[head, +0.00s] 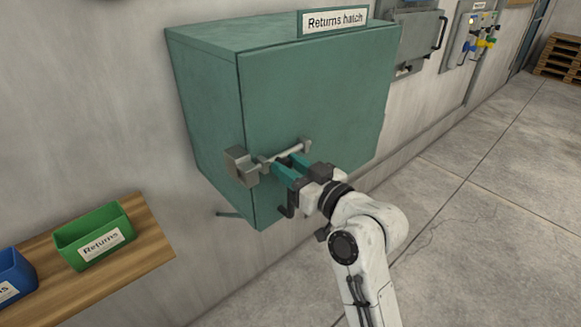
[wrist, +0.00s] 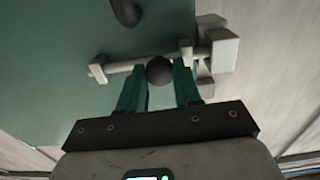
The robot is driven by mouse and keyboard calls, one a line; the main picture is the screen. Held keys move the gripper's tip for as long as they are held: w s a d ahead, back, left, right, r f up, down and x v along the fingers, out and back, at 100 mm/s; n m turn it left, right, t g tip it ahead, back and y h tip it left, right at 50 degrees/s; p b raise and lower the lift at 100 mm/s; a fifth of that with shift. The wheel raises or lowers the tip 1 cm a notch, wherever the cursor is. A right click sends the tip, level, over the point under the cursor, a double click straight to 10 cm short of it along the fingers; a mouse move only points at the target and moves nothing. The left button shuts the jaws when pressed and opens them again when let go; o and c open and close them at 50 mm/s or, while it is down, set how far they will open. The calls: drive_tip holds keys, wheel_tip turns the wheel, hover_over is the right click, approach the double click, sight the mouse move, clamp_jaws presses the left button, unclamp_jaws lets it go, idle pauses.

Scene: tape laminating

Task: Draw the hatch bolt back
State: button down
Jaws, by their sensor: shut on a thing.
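The green returns hatch (head: 310,105) is a box on the wall with its door closed. Its grey bolt (head: 293,151) lies across the lower left of the door and runs through small brackets. At the door's left edge is a metal keeper block (head: 239,164), at the right in the wrist view (wrist: 222,50). The bolt rod (wrist: 115,69) reaches towards this block; how deep it sits in it I cannot tell. My gripper (head: 285,168) is shut on the dark round bolt knob (wrist: 159,70), between its two teal fingers. The knob is hidden in the head view.
A dark hooked handle (head: 289,200) hangs on the door just below my gripper. A wooden shelf (head: 150,240) with a green Returns bin (head: 93,237) and a blue bin (head: 14,275) is at lower left.

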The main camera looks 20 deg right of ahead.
drive_tip(key=shift+w+d+b, duration=0.15)
drive_tip(key=shift+w+d, duration=0.05)
drive_tip(key=shift+d, duration=0.5)
drive_tip(key=shift+w+d+b, duration=0.15)
drive_tip(key=shift+w+d, duration=0.1)
drive_tip(key=shift+d, duration=0.45)
drive_tip(key=shift+w+d+b, duration=0.15)
drive_tip(key=shift+w+d, duration=0.05)
drive_tip(key=shift+d, duration=0.5)
drive_tip(key=c, duration=0.8)
unclamp_jaws()
drive_tip(key=shift+d, duration=0.15)
drive_tip(key=b, duration=0.2)
approach(294, 151)
drive_tip(key=v, duration=0.4)
drive_tip(key=shift+s+d, duration=0.15)
drive_tip(key=shift+s, duration=0.25)
